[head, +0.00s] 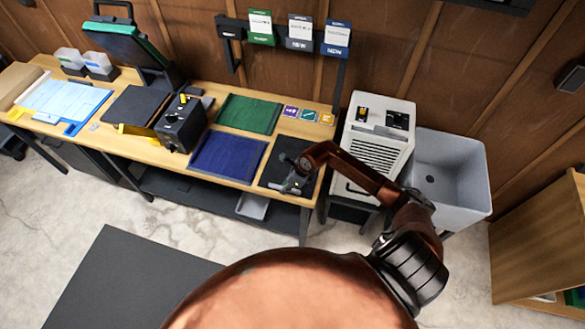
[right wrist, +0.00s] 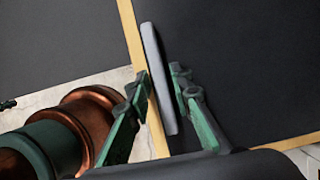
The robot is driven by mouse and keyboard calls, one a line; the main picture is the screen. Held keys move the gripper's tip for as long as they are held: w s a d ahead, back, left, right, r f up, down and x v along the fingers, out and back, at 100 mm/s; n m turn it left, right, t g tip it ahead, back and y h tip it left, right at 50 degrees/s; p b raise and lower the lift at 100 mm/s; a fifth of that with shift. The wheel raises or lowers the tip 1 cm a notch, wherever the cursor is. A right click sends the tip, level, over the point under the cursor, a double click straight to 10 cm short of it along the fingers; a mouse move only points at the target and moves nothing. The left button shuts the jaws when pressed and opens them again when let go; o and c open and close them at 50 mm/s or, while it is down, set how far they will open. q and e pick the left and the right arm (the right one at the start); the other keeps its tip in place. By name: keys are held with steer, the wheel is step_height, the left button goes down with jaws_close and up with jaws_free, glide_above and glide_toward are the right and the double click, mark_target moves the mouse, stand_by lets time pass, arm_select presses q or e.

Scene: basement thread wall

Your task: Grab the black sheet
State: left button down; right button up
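The black sheet (head: 281,160) lies at the right end of the wooden workbench. It fills the right of the right wrist view (right wrist: 245,60), with a raised grey strip (right wrist: 158,80) along its edge near the bench's front. My right gripper (head: 291,182) is low over the sheet's near part. In the right wrist view its green fingers (right wrist: 160,85) stand on either side of the strip and look slightly apart from it. Contact at the tips is hard to judge. My left gripper is not in view.
A blue sheet (head: 228,157) and a green sheet (head: 249,114) lie to the left on the bench (head: 215,178). A black box (head: 181,123) stands farther left. A white cabinet (head: 372,150) and a grey sink (head: 452,170) stand right of the bench.

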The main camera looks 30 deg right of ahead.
steer(key=shift+c, duration=0.3)
jaws_close()
steer(key=shift+r, duration=0.15)
